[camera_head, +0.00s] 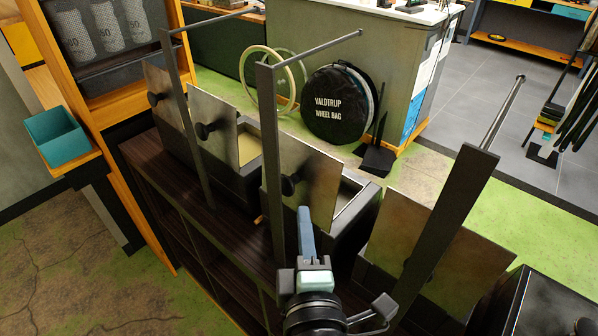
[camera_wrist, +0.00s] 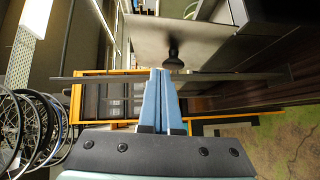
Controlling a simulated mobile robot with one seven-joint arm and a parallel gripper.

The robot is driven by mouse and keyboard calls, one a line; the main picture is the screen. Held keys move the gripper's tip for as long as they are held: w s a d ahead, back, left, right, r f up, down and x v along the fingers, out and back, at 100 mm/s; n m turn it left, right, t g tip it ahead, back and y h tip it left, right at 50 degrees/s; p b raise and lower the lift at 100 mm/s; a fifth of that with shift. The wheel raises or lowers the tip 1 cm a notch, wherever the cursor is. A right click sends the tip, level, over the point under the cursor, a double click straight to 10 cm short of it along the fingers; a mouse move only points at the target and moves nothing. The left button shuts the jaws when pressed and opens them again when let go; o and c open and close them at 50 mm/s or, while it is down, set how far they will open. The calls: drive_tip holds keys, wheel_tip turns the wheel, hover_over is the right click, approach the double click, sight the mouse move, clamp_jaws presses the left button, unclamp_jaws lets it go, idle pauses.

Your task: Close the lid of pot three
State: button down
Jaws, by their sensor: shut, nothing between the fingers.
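Several dark pots stand in a row in the head view, their square metal lids raised, each with a black knob. No number is readable on them. The lid just behind my gripper (camera_head: 304,211) is the third from the left (camera_head: 318,150), above an open pot (camera_head: 352,206). My gripper is shut and empty, its blue fingers pointing up just below and right of that lid's knob (camera_head: 289,185). In the wrist view a lid (camera_wrist: 195,32) and its black knob (camera_wrist: 173,58) show just beyond the shut fingers (camera_wrist: 160,73). I cannot tell whether they touch.
Dark upright posts (camera_head: 275,150) with rods at their tops rise along the row; another post (camera_head: 450,220) stands right of my gripper. The dark wooden shelf (camera_head: 160,170) carries the pots. A teal bin (camera_head: 54,140) is at left. The green floor behind is partly open.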

sight(311, 176)
drive_tip(key=w+p, duration=0.2)
drive_tip(key=w, duration=0.2)
drive_tip(key=w+p, duration=0.2)
drive_tip(key=w, duration=0.2)
drive_tip(key=shift+w+d+f, duration=0.1)
drive_tip(key=shift+w+f, duration=0.05)
drive_tip(key=shift+f, duration=0.05)
drive_tip(key=shift+w+f, duration=0.2)
drive_tip(key=shift+w, duration=0.5)
drive_tip(key=shift+w+d+r+g+p, duration=0.25)
drive_tip(key=shift+w+r+g+p, duration=0.05)
drive_tip(key=shift+p, duration=0.3)
drive_tip(key=shift+w+d+f+m+g+b, duration=0.4)
drive_tip(key=shift+w+d+b, duration=0.35)
drive_tip(key=shift+b, duration=0.5)
drive_tip(key=shift+w+d+f+b, duration=0.1)
drive_tip(key=shift+w+d+b, duration=0.55)
drive_tip(key=shift+b, duration=0.4)
drive_tip(key=shift+r, duration=0.2)
